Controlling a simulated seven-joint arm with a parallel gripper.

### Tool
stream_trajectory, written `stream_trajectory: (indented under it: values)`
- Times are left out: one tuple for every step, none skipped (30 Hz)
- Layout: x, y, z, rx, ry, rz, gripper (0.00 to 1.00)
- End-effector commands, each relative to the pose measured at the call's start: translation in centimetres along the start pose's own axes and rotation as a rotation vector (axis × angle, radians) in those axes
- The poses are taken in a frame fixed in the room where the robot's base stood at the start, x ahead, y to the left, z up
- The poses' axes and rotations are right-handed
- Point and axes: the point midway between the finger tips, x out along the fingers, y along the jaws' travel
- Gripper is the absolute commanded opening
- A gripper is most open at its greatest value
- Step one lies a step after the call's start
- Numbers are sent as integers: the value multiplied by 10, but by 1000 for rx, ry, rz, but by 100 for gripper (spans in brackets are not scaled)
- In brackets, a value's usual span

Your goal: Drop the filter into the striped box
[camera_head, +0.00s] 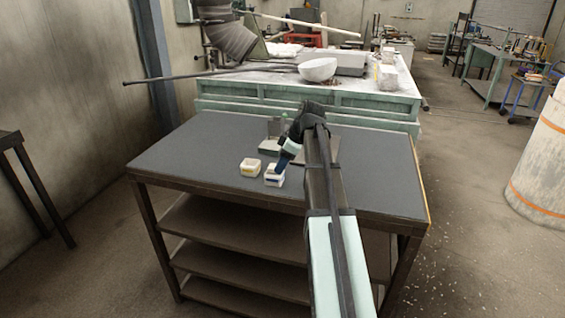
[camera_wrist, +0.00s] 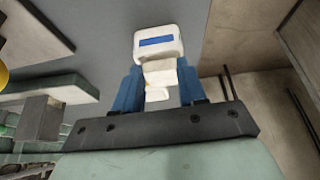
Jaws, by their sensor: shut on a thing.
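A small white box with a blue stripe (camera_head: 274,181) stands on the dark table top; it also shows in the wrist view (camera_wrist: 158,32) just beyond my fingers. My gripper (camera_head: 281,166) points down at this box, its blue fingers at or just above the opening. In the wrist view my gripper (camera_wrist: 159,88) is shut on a small cream piece, which looks like the filter (camera_wrist: 160,72). The filter is hidden in the head view, and I cannot tell how far it is inside the box.
A second white box with a yellow mark (camera_head: 251,167) stands just left of the blue-striped one. A grey plate with an upright fixture (camera_head: 271,145) lies behind them. The table (camera_head: 190,152) is bare on the left and right. A cluttered green bench (camera_head: 255,98) stands behind.

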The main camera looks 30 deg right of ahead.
Motion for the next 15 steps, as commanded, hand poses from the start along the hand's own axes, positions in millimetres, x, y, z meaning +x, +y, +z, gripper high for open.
stream_trajectory:
  values:
    - [0,0,0,0,0,0,3]
    - [0,0,0,0,0,0,3]
    - [0,0,0,0,0,0,3]
    - [0,0,0,0,0,0,3]
    - [0,0,0,0,0,0,3]
    - [0,0,0,0,0,0,3]
    - [0,0,0,0,0,0,3]
    - [0,0,0,0,0,0,3]
    - [0,0,0,0,0,0,43]
    - [0,0,0,0,0,0,46]
    - [0,0,0,0,0,0,48]
    - [0,0,0,0,0,0,52]
    - [0,0,0,0,0,0,55]
    - [0,0,0,0,0,0,58]
    - [0,0,0,0,0,0,62]
